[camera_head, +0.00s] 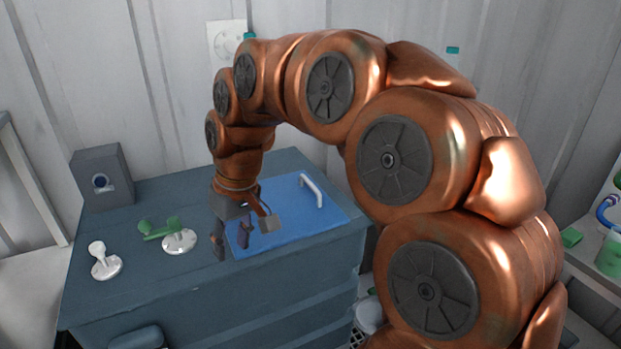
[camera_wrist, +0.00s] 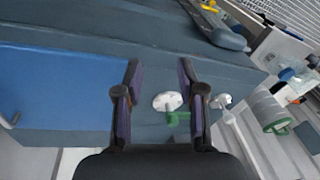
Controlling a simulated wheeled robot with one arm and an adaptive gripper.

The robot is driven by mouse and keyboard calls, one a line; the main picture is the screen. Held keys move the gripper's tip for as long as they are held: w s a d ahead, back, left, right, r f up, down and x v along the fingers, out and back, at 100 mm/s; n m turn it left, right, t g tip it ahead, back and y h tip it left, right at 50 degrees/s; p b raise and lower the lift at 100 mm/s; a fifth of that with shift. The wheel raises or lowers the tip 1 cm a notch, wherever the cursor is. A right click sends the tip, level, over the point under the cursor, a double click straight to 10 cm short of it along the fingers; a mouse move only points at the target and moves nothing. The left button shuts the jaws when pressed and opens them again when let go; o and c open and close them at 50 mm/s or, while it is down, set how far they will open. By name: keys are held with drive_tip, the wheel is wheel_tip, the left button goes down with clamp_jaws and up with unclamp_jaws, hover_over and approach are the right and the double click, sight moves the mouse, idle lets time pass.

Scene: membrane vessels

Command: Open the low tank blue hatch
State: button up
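The blue hatch (camera_head: 325,218) is a flat panel lying closed in the top of the low dark blue-grey tank (camera_head: 160,285). Its white bar handle (camera_head: 313,190) stands near the far right part of the panel. In the wrist view the hatch (camera_wrist: 60,85) fills the left side, with the handle (camera_wrist: 11,120) at the left edge. My gripper (camera_head: 231,248) is over the hatch's left edge, left of the handle and apart from it. In the wrist view my gripper (camera_wrist: 158,75) has its fingers spread with nothing held. My gripper hides part of the hatch's left side.
A green-levered valve on a white disc (camera_head: 180,242) and a white knob (camera_head: 104,262) stand on the tank top, left of my gripper. A grey box (camera_head: 103,178) stands at the back left. A corrugated wall (camera_head: 150,80) rises behind.

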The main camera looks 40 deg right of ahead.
drive_tip(key=w+d+r+m+t, duration=0.1)
drive_tip(key=w+d, duration=0.3)
drive_tip(key=d, duration=0.4)
drive_tip(key=w+d+r+m+t, duration=0.15)
drive_tip(key=w+d, duration=0.25)
drive_tip(key=d, duration=0.4)
drive_tip(key=s+d+m+t+h+b, duration=0.1)
drive_tip(key=d+m, duration=0.1)
drive_tip(key=d, duration=1.3)
drive_tip(key=shift+p+x, duration=0.75)
drive_tip(key=shift+x, duration=3.15)
drive_tip(key=shift+d, duration=0.15)
clamp_jaws()
drive_tip(key=shift+r, duration=0.1)
